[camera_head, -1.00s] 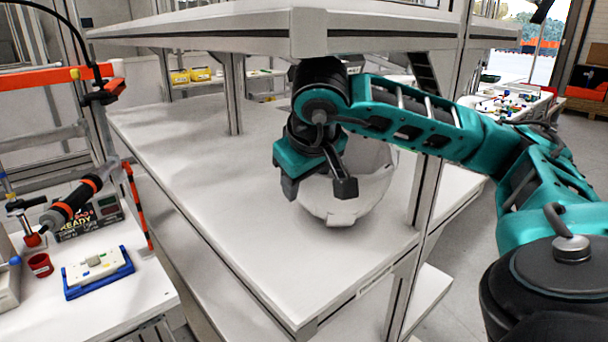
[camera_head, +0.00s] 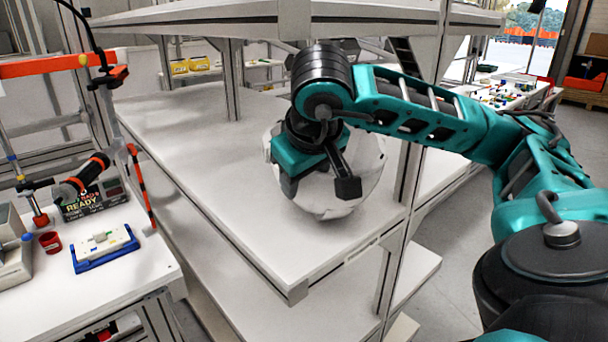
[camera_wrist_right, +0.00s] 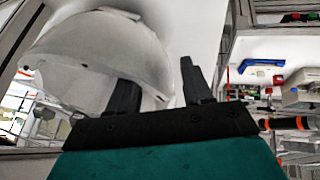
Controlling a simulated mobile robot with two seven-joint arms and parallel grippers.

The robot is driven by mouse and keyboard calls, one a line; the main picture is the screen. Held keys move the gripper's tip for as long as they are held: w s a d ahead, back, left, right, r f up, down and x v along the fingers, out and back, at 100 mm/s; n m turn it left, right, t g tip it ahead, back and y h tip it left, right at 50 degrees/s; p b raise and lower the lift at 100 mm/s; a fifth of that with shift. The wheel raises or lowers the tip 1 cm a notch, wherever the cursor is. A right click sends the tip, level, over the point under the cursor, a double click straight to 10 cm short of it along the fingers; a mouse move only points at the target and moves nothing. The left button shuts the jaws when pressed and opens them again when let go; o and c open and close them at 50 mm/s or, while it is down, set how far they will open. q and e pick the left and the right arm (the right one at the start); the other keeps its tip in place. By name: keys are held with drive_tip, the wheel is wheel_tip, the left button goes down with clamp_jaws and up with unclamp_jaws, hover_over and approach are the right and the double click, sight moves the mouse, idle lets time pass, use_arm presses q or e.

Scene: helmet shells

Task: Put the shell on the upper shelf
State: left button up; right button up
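The white helmet shell (camera_head: 335,200) is over the lower board (camera_head: 190,145) of the rack, near its front right corner; whether its underside touches the board is hard to tell. My right gripper (camera_head: 320,183) is in front of the shell, its fingers spread apart and hiding part of it. In the right wrist view the shell (camera_wrist_right: 90,55) fills the left side, and its edge reaches between the two fingers (camera_wrist_right: 158,85); no firm grip shows. The upper shelf (camera_head: 215,17) runs above my right wrist. My left gripper is out of view.
A rack post (camera_head: 408,175) stands close to the right of the shell, below my right forearm. A side table (camera_head: 130,275) at left carries a blue-and-white tray (camera_head: 103,248) and a red cup (camera_head: 50,242). Yellow bins (camera_head: 190,65) are behind. The board's left part is clear.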

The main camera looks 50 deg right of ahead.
drive_tip(key=o, duration=0.9)
drive_tip(key=shift+o, duration=0.2)
drive_tip(key=p+v, duration=0.1)
drive_tip(key=v, duration=1.2)
idle(0.5)
drive_tip(key=shift+f, duration=0.1)
idle(0.6)
